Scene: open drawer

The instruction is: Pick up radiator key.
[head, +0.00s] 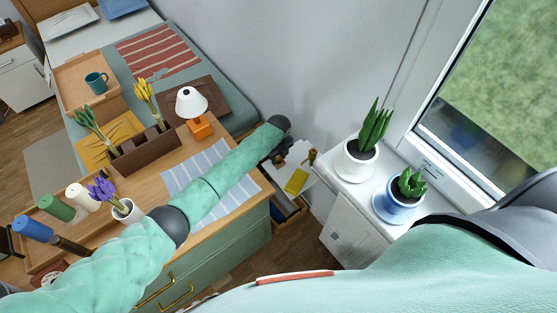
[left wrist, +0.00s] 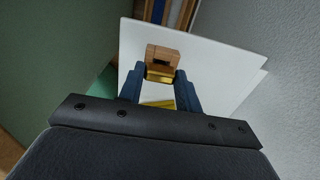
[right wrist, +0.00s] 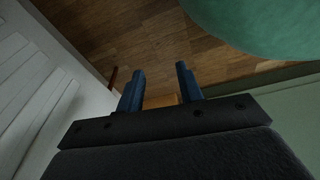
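The radiator key, a small brass-and-wood-coloured piece (left wrist: 162,62), sits between the fingertips of my left gripper (left wrist: 161,76) in the left wrist view. The fingers touch its two sides, so the gripper looks shut on it.
A white cabinet (head: 349,229) with two potted plants stands right. The desk holds a lamp (head: 191,103) and a flower pot (head: 126,211).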

